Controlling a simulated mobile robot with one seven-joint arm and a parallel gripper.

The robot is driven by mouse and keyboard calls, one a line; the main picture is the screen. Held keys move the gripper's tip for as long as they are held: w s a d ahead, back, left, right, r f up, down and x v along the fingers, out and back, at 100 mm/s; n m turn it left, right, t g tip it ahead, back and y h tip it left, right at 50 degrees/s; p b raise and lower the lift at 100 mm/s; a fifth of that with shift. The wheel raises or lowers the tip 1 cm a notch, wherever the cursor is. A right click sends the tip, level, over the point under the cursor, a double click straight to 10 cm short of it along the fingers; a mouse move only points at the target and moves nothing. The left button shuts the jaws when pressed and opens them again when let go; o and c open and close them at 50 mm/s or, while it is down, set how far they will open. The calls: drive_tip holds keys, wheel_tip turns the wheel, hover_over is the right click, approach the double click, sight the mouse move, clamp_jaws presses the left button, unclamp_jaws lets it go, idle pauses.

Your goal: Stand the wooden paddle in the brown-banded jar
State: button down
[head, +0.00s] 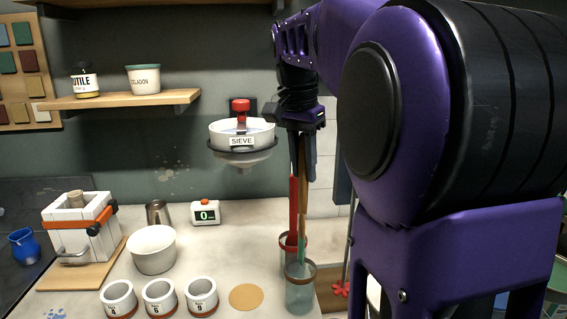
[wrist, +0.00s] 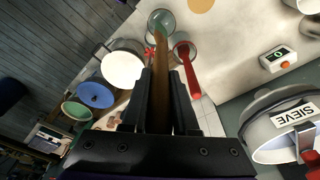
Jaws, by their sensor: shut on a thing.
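My gripper (head: 306,176) points down and is shut on the wooden paddle (head: 303,205), which hangs upright. In the wrist view the fingers (wrist: 164,75) close on the brown paddle (wrist: 160,100). The front clear jar with the brown rim band (head: 299,295) stands on the counter below it; it also shows in the wrist view (wrist: 167,17). The paddle's greenish lower end reaches the jar's mouth in both views. I cannot tell how far inside it is, or whether it touches the rim.
Just behind stands a second jar (head: 287,260) with a reddish band, holding a red-handled tool (head: 294,205). The sieve (head: 241,135) hangs left of my gripper. Several small cups (head: 160,298) and a round tan disc (head: 246,297) lie left of the jars.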

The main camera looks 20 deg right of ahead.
sight(303, 210)
drive_tip(key=shift+f+b, duration=2.6)
drive_tip(key=shift+f, duration=1.5)
drive_tip(key=c, duration=0.6)
unclamp_jaws()
wheel_tip(303, 210, up, 17)
drive_tip(key=s+a+p, duration=0.1)
drive_tip(key=a+p, duration=0.1)
drive_tip(key=p, duration=0.3)
drive_tip(key=shift+a, duration=0.2)
drive_tip(key=shift+s, duration=0.1)
